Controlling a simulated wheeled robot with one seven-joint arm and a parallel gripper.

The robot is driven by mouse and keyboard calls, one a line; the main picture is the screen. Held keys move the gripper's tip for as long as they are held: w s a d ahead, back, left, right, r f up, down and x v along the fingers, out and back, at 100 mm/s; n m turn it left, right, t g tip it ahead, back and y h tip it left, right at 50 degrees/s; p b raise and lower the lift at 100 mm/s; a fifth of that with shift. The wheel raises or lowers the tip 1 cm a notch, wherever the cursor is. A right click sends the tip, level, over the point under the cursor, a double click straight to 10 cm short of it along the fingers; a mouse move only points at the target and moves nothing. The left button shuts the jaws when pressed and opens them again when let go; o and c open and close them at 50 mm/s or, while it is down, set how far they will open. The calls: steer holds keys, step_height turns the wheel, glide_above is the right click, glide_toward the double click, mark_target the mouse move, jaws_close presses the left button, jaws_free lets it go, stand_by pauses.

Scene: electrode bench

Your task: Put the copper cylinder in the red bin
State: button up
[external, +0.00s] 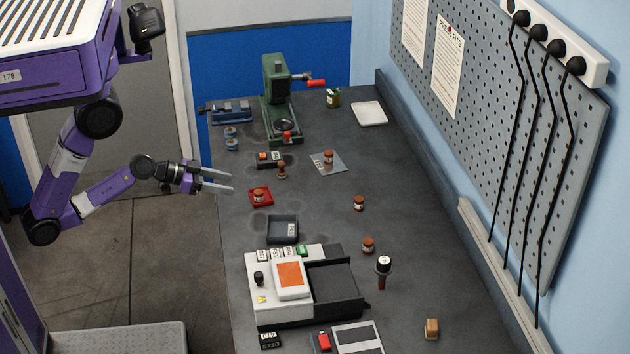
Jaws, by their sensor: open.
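The red bin (268,205) is a small shallow tray near the bench's left edge. A copper-coloured cylinder with a pale band (258,193) stands in it. Similar copper-coloured cylinders stand on the bare bench to the right (358,203) and farther down (368,244), and one stands on a grey sheet (328,157). I cannot tell which one the task means. My gripper (231,181) is open and empty, above the bench's left edge. In the picture its fingers point right, just left of the red bin and apart from it.
A dark grey tray (283,239) and a white machine (256,290) stand below the red bin. A green press (280,85) and blue vise (228,113) are at the far end. A small brown-topped piece (282,171) stands above the bin. The right side is mostly clear.

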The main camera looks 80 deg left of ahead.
steer(key=s+d+r+t, duration=0.1)
steer(key=s+d, duration=0.8)
steer(key=s, duration=0.5)
